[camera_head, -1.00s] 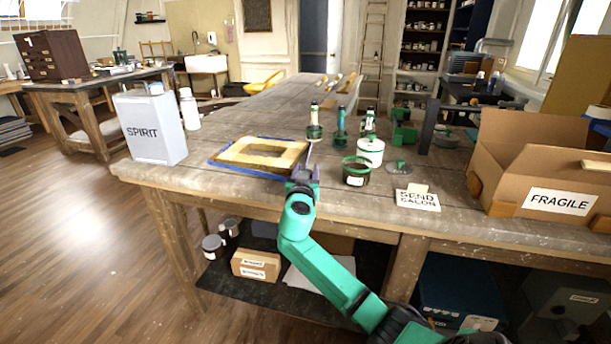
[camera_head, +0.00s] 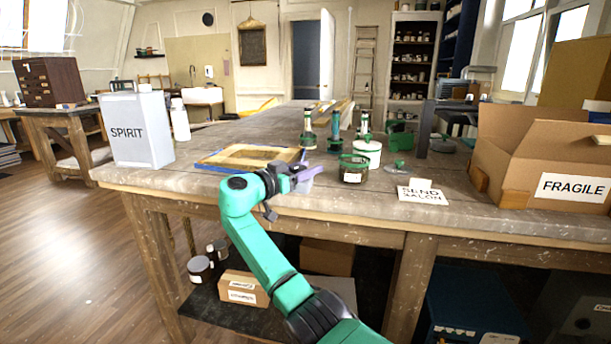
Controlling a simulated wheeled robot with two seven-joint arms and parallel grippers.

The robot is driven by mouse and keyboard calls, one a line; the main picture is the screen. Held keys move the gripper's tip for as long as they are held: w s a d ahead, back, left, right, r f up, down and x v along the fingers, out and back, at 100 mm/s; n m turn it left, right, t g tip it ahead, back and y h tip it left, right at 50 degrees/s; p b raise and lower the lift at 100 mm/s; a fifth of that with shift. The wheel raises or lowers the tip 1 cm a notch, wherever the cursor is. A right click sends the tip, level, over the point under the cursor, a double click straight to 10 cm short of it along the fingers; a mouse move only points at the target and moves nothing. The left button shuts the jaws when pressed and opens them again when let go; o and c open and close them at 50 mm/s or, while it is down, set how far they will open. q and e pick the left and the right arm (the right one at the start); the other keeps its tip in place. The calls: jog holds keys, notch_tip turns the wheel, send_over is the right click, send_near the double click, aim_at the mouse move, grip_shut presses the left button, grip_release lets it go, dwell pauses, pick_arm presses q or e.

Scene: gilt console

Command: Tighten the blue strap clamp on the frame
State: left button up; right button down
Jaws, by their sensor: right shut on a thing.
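The wooden frame (camera_head: 235,159) lies flat on the workbench, with the blue strap (camera_head: 207,165) running around its outer edge. My right gripper (camera_head: 302,176) is at the frame's right front corner, over the bench's front edge. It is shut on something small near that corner. The gripper and wrist hide the held part, so I cannot make out its shape; it is probably part of the strap clamp. My left gripper is not in view.
A SPIRIT can (camera_head: 137,132) and a white bottle (camera_head: 180,121) stand left of the frame. A dark jar (camera_head: 353,173), a white tin (camera_head: 368,151), a card (camera_head: 420,194) and an open FRAGILE box (camera_head: 540,160) stand to the right. The bench front between is clear.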

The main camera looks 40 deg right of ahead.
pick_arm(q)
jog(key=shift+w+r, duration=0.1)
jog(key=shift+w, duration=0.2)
pick_arm(e)
jog(key=shift+g, duration=0.3)
jog(key=shift+c, duration=1.5)
grip_release()
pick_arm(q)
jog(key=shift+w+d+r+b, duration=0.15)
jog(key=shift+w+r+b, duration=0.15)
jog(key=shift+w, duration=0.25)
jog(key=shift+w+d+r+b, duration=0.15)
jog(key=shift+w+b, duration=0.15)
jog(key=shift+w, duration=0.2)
pick_arm(e)
jog(key=s+a, duration=0.1)
jog(key=a, duration=1.3)
jog(key=shift+a, duration=0.25)
